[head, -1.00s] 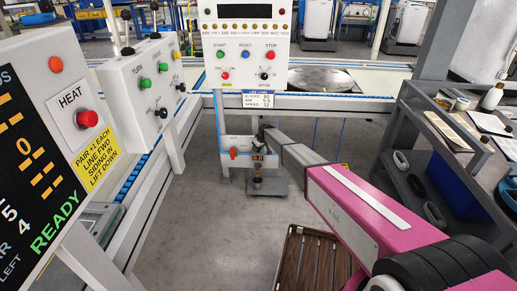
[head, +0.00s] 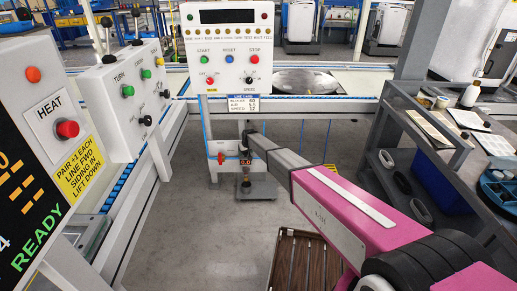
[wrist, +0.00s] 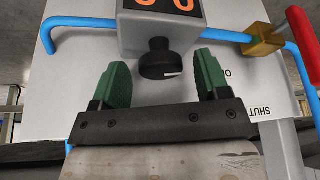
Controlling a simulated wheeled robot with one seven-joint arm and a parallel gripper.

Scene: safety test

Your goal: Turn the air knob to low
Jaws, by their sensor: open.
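The black air knob (wrist: 158,54) has a white mark and sits on a grey regulator box with an orange digit display (wrist: 163,4) in the wrist view. My gripper (wrist: 162,66) has its two green fingers spread, one on each side of the knob, with visible gaps. The knob's tip lies between the fingertips. In the head view the regulator display (head: 245,162) reads 0.0 on the small white panel (head: 214,151). There my arm's end covers the knob.
A blue pipe (wrist: 88,21) and brass valve (wrist: 262,40) with a red handle (wrist: 303,45) flank the knob. A line card (head: 243,104) hangs above.

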